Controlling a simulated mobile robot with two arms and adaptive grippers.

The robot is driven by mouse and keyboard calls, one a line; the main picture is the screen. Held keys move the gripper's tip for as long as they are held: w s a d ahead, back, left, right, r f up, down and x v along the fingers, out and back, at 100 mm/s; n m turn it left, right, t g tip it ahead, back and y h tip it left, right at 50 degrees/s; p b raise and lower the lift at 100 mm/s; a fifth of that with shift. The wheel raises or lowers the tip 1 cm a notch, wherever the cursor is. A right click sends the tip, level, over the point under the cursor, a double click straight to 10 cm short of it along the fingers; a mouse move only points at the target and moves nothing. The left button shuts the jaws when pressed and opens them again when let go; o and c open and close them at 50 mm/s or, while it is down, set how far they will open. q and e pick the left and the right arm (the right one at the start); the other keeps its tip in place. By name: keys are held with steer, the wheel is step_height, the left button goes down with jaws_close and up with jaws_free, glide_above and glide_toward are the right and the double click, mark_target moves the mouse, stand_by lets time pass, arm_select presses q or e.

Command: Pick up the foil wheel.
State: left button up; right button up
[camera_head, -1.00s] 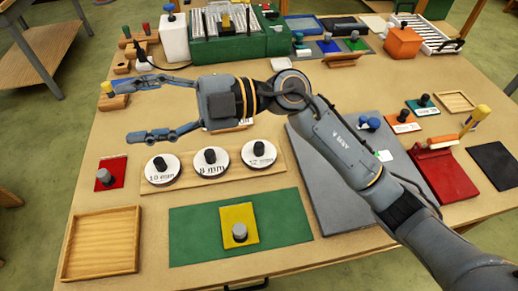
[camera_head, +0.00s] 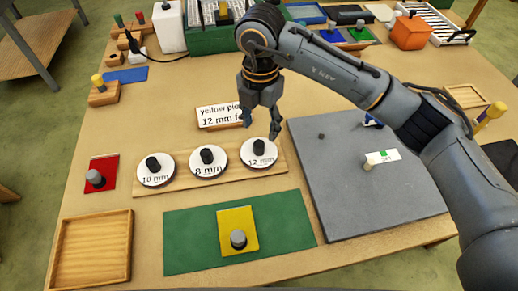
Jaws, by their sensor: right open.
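Three white foil wheels with black knobs sit in a row on a wooden board (camera_head: 222,181). They are marked 10 mm (camera_head: 143,173), 8 mm (camera_head: 205,170) and 12 mm (camera_head: 262,160). A card (camera_head: 219,115) behind them reads "yellow" and "12 mm", its text partly cut off by my gripper. My right gripper (camera_head: 261,127) points down, open and empty, just above and behind the 12 mm wheel, apart from its knob. My left gripper is not in view.
A yellow plate (camera_head: 231,220) with a grey knob lies on a green mat (camera_head: 284,223). A grey slab (camera_head: 340,195) lies to the right, under my right arm. A red plate (camera_head: 101,165) and an empty wooden tray (camera_head: 92,249) are at left.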

mark_target(259, 144)
step_height(259, 144, down, 3)
steer(key=shift+r, duration=0.1)
step_height(259, 144, down, 4)
steer(key=p, duration=0.2)
steer(key=shift+w+a+p, duration=0.1)
steer(key=shift+p, duration=0.2)
steer(key=shift+f, duration=0.65)
jaws_close()
steer(key=shift+r, duration=0.1)
